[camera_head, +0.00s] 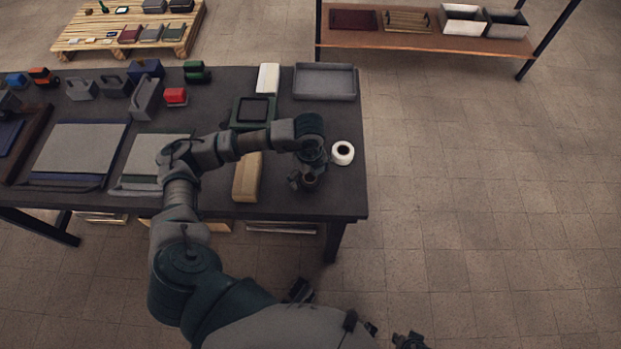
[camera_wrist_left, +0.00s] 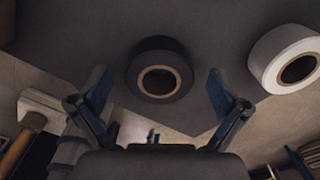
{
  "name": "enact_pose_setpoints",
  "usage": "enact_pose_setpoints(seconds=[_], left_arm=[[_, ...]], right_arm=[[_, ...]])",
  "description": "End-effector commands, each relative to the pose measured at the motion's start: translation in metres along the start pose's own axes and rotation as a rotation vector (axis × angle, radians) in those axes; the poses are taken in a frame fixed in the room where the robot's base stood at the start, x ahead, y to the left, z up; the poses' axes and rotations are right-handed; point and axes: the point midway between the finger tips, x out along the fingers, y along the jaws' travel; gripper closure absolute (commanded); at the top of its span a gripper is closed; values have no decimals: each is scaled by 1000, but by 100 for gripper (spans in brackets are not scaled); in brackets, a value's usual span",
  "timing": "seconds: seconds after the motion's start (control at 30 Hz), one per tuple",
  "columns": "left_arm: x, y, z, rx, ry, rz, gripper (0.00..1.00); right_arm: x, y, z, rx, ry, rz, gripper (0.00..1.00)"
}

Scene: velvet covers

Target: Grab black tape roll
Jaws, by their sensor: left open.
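The black tape roll (camera_wrist_left: 138,72), with a tan cardboard core, lies on the dark table. In the left wrist view it sits at upper middle, between and ahead of the open fingers of my left gripper (camera_wrist_left: 160,92), with gaps on both sides. In the head view my left gripper (camera_head: 308,182) is over the table's right part, pointing down at the roll, which is mostly hidden by it. The fingers hold nothing.
A white tape roll (camera_head: 343,153) lies just right of my gripper, near the table's right edge; it also shows in the wrist view (camera_wrist_left: 264,62). A tan block (camera_head: 246,178) lies to the left. A grey tray (camera_head: 325,96) and a green-framed box (camera_head: 236,124) are behind.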

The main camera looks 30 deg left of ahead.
Motion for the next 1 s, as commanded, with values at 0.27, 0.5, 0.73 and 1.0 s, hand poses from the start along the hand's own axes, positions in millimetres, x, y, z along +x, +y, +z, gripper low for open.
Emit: enact_pose_setpoints(seconds=[0.27, 0.5, 0.73, 1.0], left_arm=[[10, 1, 1, 0, 2, -2, 0], [10, 0, 1, 0, 2, -2, 48], [10, 0, 1, 0, 2, -2, 66], [2, 0, 1, 0, 1, -3, 66]], right_arm=[[-6, 0, 0, 0, 1, 3, 60], [-5, -1, -1, 1, 0, 2, 60], [-5, 0, -1, 1, 1, 2, 60], [-6, 0, -2, 1, 4, 2, 60]])
